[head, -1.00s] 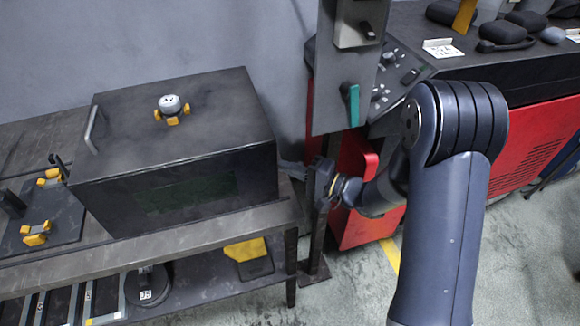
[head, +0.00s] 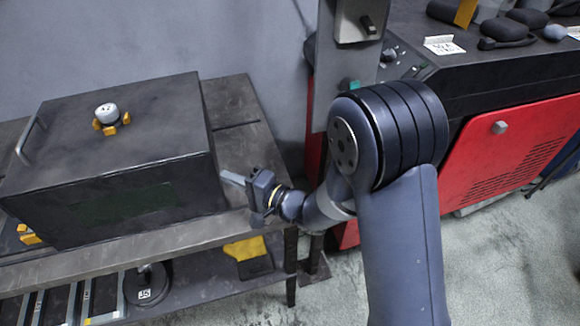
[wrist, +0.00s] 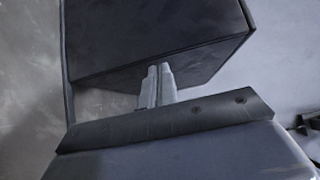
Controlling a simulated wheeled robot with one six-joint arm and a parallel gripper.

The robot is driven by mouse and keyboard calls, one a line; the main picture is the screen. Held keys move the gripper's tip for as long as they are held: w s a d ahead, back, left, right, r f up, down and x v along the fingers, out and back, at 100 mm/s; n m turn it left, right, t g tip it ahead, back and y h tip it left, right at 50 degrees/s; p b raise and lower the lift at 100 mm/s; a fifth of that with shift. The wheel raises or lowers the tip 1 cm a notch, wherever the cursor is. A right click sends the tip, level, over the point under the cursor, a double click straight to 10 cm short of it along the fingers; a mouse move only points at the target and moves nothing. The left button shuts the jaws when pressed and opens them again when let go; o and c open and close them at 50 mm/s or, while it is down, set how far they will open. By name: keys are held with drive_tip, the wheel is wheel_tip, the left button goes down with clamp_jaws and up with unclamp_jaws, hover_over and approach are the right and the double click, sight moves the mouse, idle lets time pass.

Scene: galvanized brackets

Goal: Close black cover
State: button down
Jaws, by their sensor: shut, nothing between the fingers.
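The black cover (head: 125,165) is a dark box on the bench in the head view, with a bar handle on its left side and a white-capped knob with orange lugs on top. My gripper (head: 229,179) is shut and empty at the cover's right end, low down by the bench top. Its fingertips are at or very close to that end; I cannot tell whether they touch. In the wrist view the closed fingers (wrist: 157,74) point at the cover's dark end face (wrist: 150,45). The plate with orange clamps (head: 28,236) at the left is mostly hidden by the cover.
The bench top (head: 238,120) right of and behind the cover is bare. A lower shelf holds a yellow and black item (head: 248,258) and a round black part (head: 148,287). A grey post (head: 345,60) and a red machine (head: 510,150) stand at the right.

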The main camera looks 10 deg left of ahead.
sight(104, 209)
drive_tip(key=s+a+b, duration=0.3)
drive_tip(key=s+a, duration=0.1)
drive_tip(key=a, duration=0.3)
drive_tip(key=s+a+b, duration=0.2)
drive_tip(key=s+a, duration=0.3)
drive_tip(key=a, duration=0.3)
drive_tip(key=s+a+b, duration=0.3)
drive_tip(key=s+a, duration=0.2)
drive_tip(key=a, duration=0.3)
drive_tip(key=shift+s+f+b, duration=0.1)
drive_tip(key=shift+s+b, duration=0.05)
drive_tip(key=shift+b, duration=0.15)
drive_tip(key=shift+s+a, duration=0.35)
drive_tip(key=shift+a, duration=0.3)
drive_tip(key=shift+r, duration=0.3)
drive_tip(key=shift+s+a, duration=0.1)
drive_tip(key=shift+b, duration=0.35)
